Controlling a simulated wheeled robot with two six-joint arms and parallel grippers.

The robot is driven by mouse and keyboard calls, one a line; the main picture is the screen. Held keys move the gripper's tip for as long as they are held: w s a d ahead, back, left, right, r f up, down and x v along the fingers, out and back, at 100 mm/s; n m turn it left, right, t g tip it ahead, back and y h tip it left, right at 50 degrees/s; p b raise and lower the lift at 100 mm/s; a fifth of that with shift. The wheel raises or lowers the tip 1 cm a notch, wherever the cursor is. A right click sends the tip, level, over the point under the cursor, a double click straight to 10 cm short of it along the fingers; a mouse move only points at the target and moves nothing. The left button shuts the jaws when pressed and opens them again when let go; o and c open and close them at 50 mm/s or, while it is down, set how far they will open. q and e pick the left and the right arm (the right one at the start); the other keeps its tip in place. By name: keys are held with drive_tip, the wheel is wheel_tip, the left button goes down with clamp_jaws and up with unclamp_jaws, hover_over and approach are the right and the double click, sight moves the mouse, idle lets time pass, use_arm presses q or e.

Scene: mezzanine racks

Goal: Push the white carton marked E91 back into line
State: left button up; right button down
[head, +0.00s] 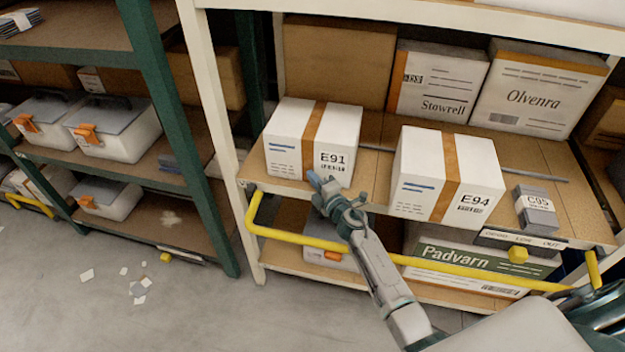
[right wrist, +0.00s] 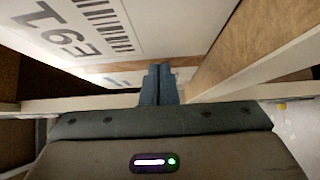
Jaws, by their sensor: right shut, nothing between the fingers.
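The white carton marked E91 (head: 283,140), with a brown tape band, stands upright at the left end of the middle shelf (head: 375,185), near its front edge. My right gripper (head: 314,180) is shut and empty, with its fingertips at the lower front of this carton. In the right wrist view, the shut fingers (right wrist: 160,75) point toward the carton, whose marked face (right wrist: 95,30) fills the upper left. I cannot tell whether they touch it. My left gripper is not in view.
The white carton E94 (head: 418,175) stands right of E91, with a small grey box C95 (head: 537,210) beyond. Cartons Stowrell (head: 440,85) and Olvenra (head: 533,97) stand behind. A yellow rail (head: 450,269) crosses the rack's front. The left upright (head: 212,100) is close to E91.

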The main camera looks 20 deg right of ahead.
drive_tip(key=s+d, duration=0.2)
drive_tip(key=s, duration=0.8)
drive_tip(key=shift+s, duration=0.25)
